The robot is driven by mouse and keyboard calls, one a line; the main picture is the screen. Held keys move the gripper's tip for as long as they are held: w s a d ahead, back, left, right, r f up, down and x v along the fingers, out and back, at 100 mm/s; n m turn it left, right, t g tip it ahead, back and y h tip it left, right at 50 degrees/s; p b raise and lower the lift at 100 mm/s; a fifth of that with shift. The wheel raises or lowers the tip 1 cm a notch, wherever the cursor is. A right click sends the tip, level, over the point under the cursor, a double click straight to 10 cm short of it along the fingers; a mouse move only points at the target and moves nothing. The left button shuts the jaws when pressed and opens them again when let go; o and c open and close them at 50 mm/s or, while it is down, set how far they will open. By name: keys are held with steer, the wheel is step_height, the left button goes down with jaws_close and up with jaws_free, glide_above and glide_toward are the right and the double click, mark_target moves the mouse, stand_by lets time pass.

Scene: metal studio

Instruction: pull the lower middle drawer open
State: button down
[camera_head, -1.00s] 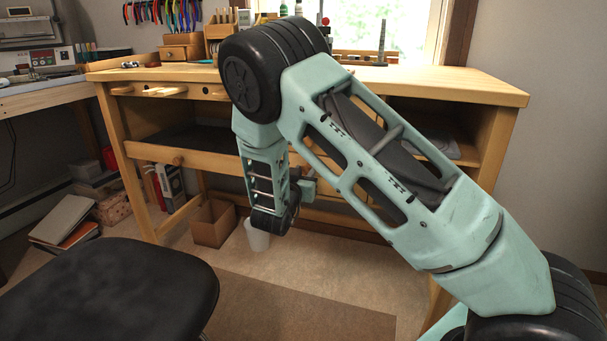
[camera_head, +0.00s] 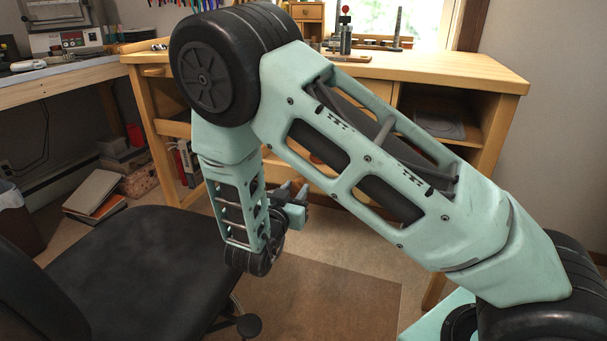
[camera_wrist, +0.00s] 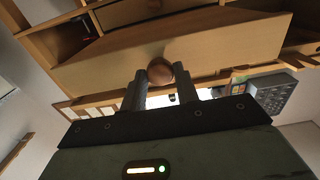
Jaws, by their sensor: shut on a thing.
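In the wrist view, a wooden drawer front (camera_wrist: 215,42) spans the upper middle, with a round brown knob (camera_wrist: 160,70) at its lower edge in the picture. My gripper (camera_wrist: 160,84) has its two dark fingers on either side of this knob and is shut on it. Beyond the drawer front, a dark hollow shows between wooden parts. In the head view, my gripper (camera_head: 294,192) is low in front of the workbench (camera_head: 440,75). My arm hides most of the bench's drawers there, so how far this drawer stands out cannot be told.
A black chair (camera_head: 150,265) stands close on the left, near my forearm and gripper. Books (camera_head: 92,192) lie on the floor behind it. A side bench (camera_head: 60,88) runs along the left. Carpet (camera_head: 310,295) in front of the workbench is clear.

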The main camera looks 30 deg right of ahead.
steer(key=shift+v, duration=2.1)
steer(key=c, duration=1)
jaws_free()
steer(key=shift+c, duration=0.2)
steer(key=p+v, duration=0.2)
steer(key=v, duration=1.5)
steer(key=shift+s, duration=0.15)
steer(key=shift+a+f, duration=0.1)
